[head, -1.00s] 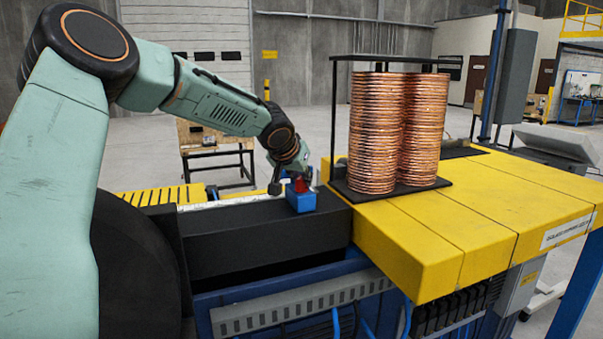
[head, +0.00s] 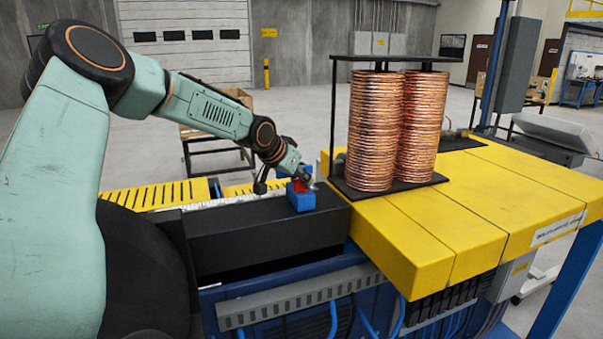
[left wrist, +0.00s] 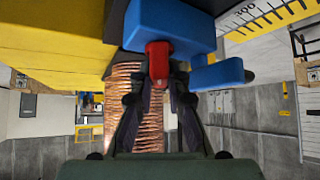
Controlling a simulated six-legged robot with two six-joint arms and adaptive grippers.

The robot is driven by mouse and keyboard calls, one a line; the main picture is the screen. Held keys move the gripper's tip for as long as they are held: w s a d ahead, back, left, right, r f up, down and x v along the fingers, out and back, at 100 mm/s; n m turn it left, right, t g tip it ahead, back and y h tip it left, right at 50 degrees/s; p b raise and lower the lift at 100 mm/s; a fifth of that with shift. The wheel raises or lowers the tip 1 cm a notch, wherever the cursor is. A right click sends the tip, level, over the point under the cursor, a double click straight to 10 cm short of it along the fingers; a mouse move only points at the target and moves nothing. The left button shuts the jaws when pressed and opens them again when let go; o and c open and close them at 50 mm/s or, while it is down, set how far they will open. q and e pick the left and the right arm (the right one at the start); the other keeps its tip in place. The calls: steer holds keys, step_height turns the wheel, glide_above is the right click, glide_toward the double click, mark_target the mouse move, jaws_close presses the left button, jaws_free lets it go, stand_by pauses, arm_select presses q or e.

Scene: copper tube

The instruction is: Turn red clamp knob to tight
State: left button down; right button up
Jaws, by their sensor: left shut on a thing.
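The red clamp knob (head: 300,185) sits on the blue clamp block (head: 301,201), on the black bed left of the yellow table. In the left wrist view the red knob (left wrist: 157,62) lies between the fingers of my left gripper (left wrist: 158,88), under the blue clamp (left wrist: 170,25). My left gripper (head: 305,177) is shut on the red knob, its arm reaching in from the left. The fingers hide part of the knob in the head view. My right gripper is not in view.
Copper tube coils (head: 372,130) stand on a black rack on the yellow table (head: 450,215), right of the clamp. A ruled scale (left wrist: 265,15) runs beside the clamp in the wrist view.

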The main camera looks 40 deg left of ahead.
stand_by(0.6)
arm_select(q)
steer(key=c, duration=1.3)
jaws_free()
steer(key=shift+w+f, duration=0.1)
steer(key=shift+v, duration=3.75)
